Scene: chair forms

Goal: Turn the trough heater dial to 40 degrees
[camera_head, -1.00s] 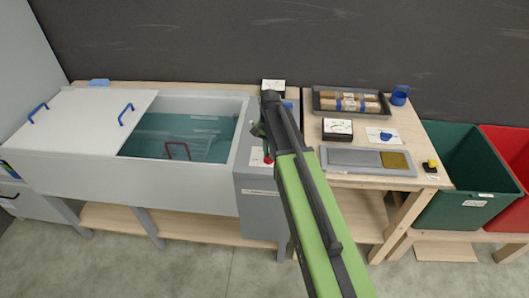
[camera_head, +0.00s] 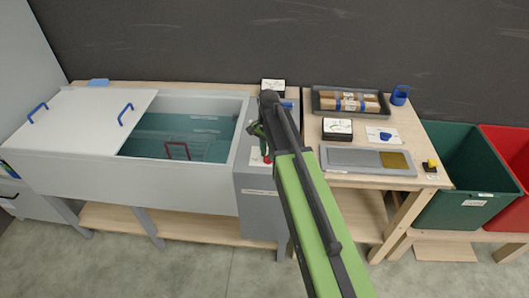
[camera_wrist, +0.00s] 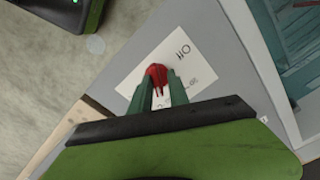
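The heater dial is a red knob (camera_wrist: 157,75) on a white printed label (camera_wrist: 150,62) on top of the grey control box (camera_wrist: 210,65) at the right end of the trough. In the head view the dial (camera_head: 267,160) shows just below my gripper (camera_head: 262,145). In the wrist view the green fingers of my gripper (camera_wrist: 159,82) are apart, one on each side of the knob. I cannot tell whether they touch it. The label's marks are partly hidden by the fingers, so the setting cannot be read.
The trough (camera_head: 180,180) holds water, with a lid (camera_head: 85,120) over its left part. A meter (camera_head: 273,86) stands behind my arm. The right table holds a tray of wooden blocks (camera_head: 345,102), a second meter (camera_head: 337,128) and a blue knob (camera_head: 385,136). Green (camera_head: 465,175) and red bins stand right.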

